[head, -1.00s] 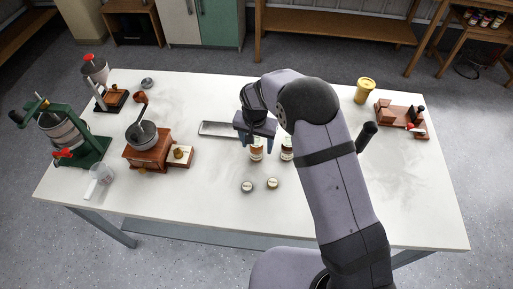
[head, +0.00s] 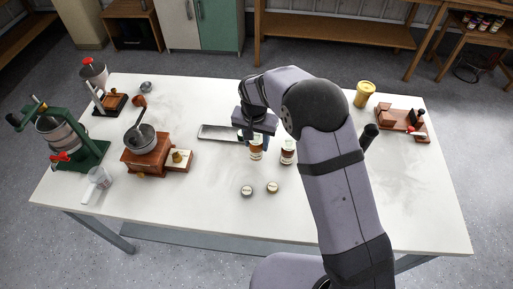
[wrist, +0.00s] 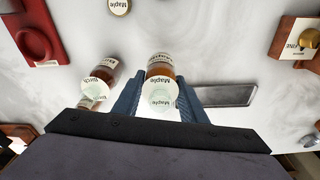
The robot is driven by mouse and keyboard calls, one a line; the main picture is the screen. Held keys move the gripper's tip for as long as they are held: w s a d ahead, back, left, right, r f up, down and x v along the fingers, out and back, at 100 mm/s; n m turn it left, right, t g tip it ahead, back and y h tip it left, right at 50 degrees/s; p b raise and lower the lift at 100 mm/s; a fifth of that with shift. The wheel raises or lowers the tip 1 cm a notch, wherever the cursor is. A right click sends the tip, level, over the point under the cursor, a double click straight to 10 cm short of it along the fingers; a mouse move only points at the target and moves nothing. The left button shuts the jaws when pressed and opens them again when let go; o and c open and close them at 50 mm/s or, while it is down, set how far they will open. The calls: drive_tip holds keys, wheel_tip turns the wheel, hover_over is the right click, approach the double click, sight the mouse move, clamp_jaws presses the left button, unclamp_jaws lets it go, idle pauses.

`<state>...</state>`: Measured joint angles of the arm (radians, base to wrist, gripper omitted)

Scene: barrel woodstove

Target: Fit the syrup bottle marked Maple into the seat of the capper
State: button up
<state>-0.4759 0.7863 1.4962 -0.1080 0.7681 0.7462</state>
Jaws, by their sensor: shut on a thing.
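The Maple syrup bottle (wrist: 159,66), brown with a pale label and pale top, stands between my gripper's blue fingers (wrist: 160,100) in the wrist view. My gripper (head: 258,139) is shut on it. In the head view the bottle (head: 256,153) is over the middle of the table; I cannot tell whether it touches the table. A red base (wrist: 38,32) at the top left of the wrist view looks like part of the capper. In the head view my arm hides most of it; a black handle (head: 369,132) shows beside the arm. The seat is not clearly visible.
A second bottle (wrist: 100,80) stands close beside the held one, also in the head view (head: 287,152). Two caps (head: 247,190) (head: 272,187) lie in front. A metal tray (head: 214,133) lies behind left. A wooden grinder (head: 147,155) stands further left. The front table is clear.

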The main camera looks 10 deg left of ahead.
wheel_tip(320, 180, up, 7)
drive_tip(key=shift+f+b, duration=0.1)
drive_tip(key=shift+b, duration=0.7)
